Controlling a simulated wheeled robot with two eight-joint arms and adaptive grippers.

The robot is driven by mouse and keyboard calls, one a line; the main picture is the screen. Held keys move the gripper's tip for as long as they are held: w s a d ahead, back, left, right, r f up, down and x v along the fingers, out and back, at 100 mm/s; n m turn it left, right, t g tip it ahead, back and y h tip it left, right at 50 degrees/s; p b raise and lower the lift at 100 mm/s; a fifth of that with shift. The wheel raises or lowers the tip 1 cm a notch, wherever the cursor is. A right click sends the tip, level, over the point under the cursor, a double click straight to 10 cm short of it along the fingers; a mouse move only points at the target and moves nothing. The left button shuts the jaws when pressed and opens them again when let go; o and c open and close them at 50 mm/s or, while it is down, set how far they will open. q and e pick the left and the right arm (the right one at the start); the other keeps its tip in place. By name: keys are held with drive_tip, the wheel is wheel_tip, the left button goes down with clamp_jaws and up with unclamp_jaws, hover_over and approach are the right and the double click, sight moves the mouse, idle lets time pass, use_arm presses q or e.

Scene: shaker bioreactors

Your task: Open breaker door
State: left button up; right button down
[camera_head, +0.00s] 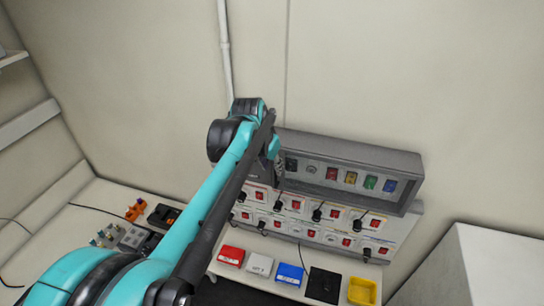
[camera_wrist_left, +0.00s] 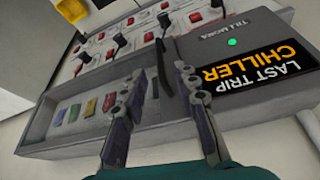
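The breaker box is a long grey cabinet (camera_head: 375,153) on the wall above the switch panel, with coloured square tiles showing in its recessed front window. It also fills the middle of the left wrist view (camera_wrist_left: 205,118). Its door looks closed. A dark bar handle (camera_wrist_left: 163,68) stands on the front, between the window and the "LAST TRIP CHILLER" display. My left gripper (camera_wrist_left: 160,80) is open, with one finger on each side of the handle; contact is not clear. In the head view the left gripper (camera_head: 277,160) is at the cabinet's left end, partly hidden by my arm. My right gripper is not in view.
Below the cabinet is a white panel (camera_head: 300,222) with red switches and black knobs. Red, white, blue, black and yellow trays (camera_head: 362,291) lie on the bench. Orange and grey items (camera_head: 136,210) stand at the left. A white block (camera_head: 490,265) stands at the right.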

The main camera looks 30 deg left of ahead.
sight(275, 174)
use_arm(q)
drive_tip(key=p+x, duration=0.1)
drive_tip(key=x, duration=0.6)
drive_tip(key=shift+w+f, duration=0.2)
drive_tip(key=shift+f, duration=0.05)
drive_tip(key=shift+s, duration=0.1)
clamp_jaws()
